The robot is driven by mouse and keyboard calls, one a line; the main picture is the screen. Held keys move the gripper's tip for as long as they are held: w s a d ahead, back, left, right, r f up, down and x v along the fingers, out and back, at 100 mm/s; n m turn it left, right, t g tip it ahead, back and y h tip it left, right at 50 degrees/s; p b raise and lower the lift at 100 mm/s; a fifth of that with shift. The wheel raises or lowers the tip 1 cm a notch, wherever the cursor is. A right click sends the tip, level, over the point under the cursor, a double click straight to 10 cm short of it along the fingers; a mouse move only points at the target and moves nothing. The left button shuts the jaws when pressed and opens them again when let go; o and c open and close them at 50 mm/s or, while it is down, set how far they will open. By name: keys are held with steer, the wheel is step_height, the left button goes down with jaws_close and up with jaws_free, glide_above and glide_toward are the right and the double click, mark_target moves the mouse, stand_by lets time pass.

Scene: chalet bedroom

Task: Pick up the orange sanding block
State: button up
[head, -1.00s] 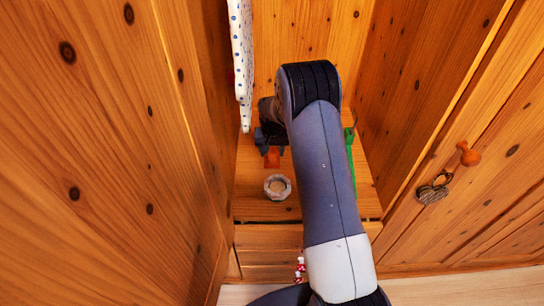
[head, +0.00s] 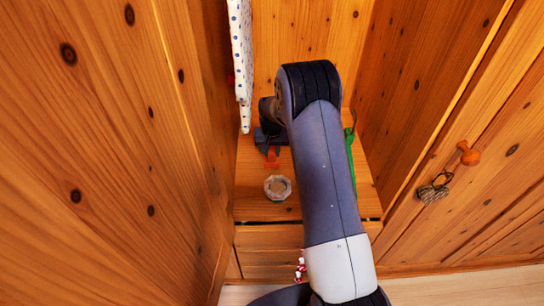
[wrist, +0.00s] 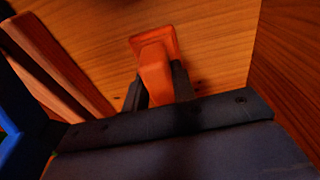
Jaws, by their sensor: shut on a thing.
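The orange sanding block (head: 272,158) is at my gripper on the wooden shelf, left of my arm in the head view. In the wrist view the orange block (wrist: 155,68) has a wide flat part and a narrower raised part. My gripper (wrist: 158,92) has its two dark fingers on either side of the narrow part and is shut on it. In the head view my gripper (head: 270,143) is partly hidden behind my arm. I cannot tell whether the block touches the shelf.
A grey octagonal ring-like object (head: 278,188) stands on the shelf (head: 252,206) in front of the block. A green object (head: 350,150) lies right of my arm. White dotted cloth (head: 241,60) hangs at the left. Wooden walls close in both sides.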

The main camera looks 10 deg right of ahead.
mark_target(272, 148)
step_height(272, 148, up, 8)
steer(key=shift+f, duration=0.15)
steer(key=s+d, duration=0.1)
steer(key=s, duration=0.8)
steer(key=s+d+b, duration=0.1)
steer(key=s+d, duration=0.1)
steer(key=s, duration=0.6)
steer(key=shift+s+d+f+b, duration=0.25)
steer(key=shift+s+f+b, duration=0.05)
steer(key=shift+s, duration=0.05)
